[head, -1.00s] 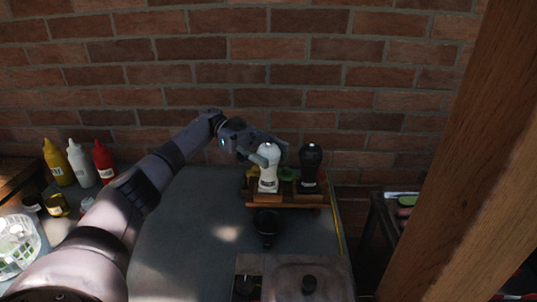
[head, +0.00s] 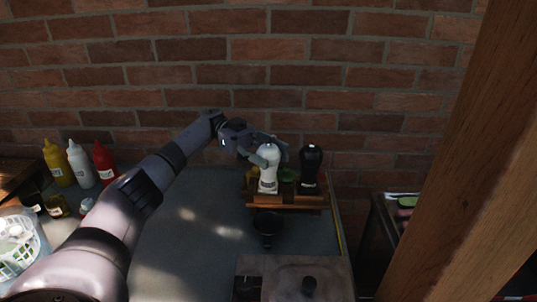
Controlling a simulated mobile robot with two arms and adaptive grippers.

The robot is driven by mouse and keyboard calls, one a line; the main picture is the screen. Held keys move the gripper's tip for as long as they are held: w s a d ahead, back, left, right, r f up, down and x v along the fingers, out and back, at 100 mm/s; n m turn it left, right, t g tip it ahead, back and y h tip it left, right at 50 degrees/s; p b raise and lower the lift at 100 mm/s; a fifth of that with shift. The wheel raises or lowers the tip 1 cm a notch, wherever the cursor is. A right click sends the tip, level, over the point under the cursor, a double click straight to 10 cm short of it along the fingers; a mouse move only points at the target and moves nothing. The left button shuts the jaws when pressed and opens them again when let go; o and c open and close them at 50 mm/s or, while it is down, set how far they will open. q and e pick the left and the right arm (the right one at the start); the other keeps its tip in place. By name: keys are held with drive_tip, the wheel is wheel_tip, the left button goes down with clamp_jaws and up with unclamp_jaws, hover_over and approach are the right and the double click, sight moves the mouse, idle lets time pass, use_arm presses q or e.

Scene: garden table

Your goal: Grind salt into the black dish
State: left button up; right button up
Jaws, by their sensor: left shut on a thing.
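A white grinder (head: 268,178) stands upright at the left of a small wooden rack (head: 300,201) near the back of the table. My left gripper (head: 268,156) is shut on the white grinder near its top, and its base appears to be still at the rack. A black grinder (head: 310,170) stands upright just to its right in the same rack. The black dish (head: 268,220), with a short handle toward me, sits on the table in front of the rack. My right gripper is not in view.
Yellow (head: 57,163), white (head: 81,164) and red (head: 104,160) bottles stand at the left. A white basket (head: 18,245) is at the lower left. A lidded grey box (head: 300,278) is at the front. A wooden post (head: 455,160) rises at right. The middle table is clear.

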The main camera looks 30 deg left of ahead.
sight(269, 146)
use_arm(q)
drive_tip(key=shift+f, duration=0.15)
drive_tip(key=o, duration=1.2)
wheel_tip(269, 146, up, 10)
drive_tip(key=shift+r, duration=0.1)
